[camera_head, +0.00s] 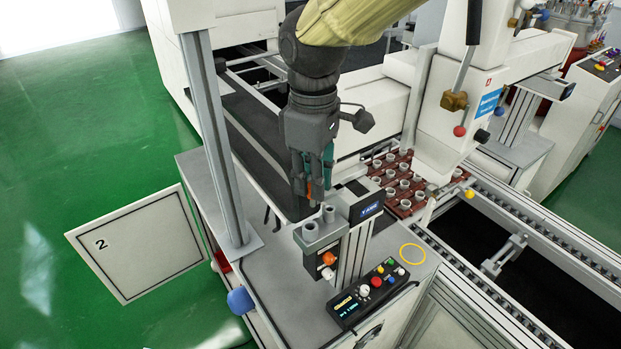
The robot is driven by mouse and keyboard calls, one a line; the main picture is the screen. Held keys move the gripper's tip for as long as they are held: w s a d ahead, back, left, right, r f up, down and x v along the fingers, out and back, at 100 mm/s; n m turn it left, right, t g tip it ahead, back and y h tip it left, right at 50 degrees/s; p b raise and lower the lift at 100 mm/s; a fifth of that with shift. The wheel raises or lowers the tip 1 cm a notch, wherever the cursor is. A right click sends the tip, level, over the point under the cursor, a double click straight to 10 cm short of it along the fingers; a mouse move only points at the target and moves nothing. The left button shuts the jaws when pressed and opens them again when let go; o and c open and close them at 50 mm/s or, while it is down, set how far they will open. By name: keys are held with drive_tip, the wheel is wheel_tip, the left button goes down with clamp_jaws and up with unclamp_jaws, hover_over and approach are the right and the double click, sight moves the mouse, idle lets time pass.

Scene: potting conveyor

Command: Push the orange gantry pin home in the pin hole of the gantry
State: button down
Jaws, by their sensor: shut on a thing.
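My gripper (313,196) points down in the middle of the head view, with dark fingers and green-teal parts. It is shut on a slim orange piece (309,188), which looks like the gantry pin; the fingers hide most of it. Just below the fingertips is a grey block (320,239) with two upright round sockets (310,229) on top. The fingers overlap the back of this block in the picture, so I cannot tell whether the pin touches anything. I cannot make out which opening is the pin hole. An orange knob (328,258) sits on the block's front.
A control box (371,291) with coloured buttons stands on the grey bench (283,303). A metal post (212,130) rises left of my gripper. A brown tray (397,198) of several white pots lies behind, right. A yellow ring (412,246) marks clear bench.

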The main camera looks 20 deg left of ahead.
drive_tip(key=shift+n, duration=0.7)
drive_tip(key=w+p, duration=0.1)
drive_tip(key=w+d+r+p, duration=0.1)
drive_tip(key=w, duration=0.1)
drive_tip(key=w+d+r+p, duration=0.1)
drive_tip(key=w, duration=0.1)
drive_tip(key=shift+r+p, duration=0.1)
drive_tip(key=shift+p, duration=0.3)
drive_tip(key=b, duration=0.2)
hover_over(331, 191)
drive_tip(key=s, duration=0.3)
drive_tip(key=shift+f, duration=2.9)
drive_tip(key=shift+w+d, duration=0.2)
drive_tip(key=shift+d, duration=0.05)
drive_tip(key=shift+p, duration=0.75)
drive_tip(key=shift+f+b, duration=0.5)
drive_tip(key=shift+f, duration=0.85)
drive_tip(key=shift+r, duration=0.1)
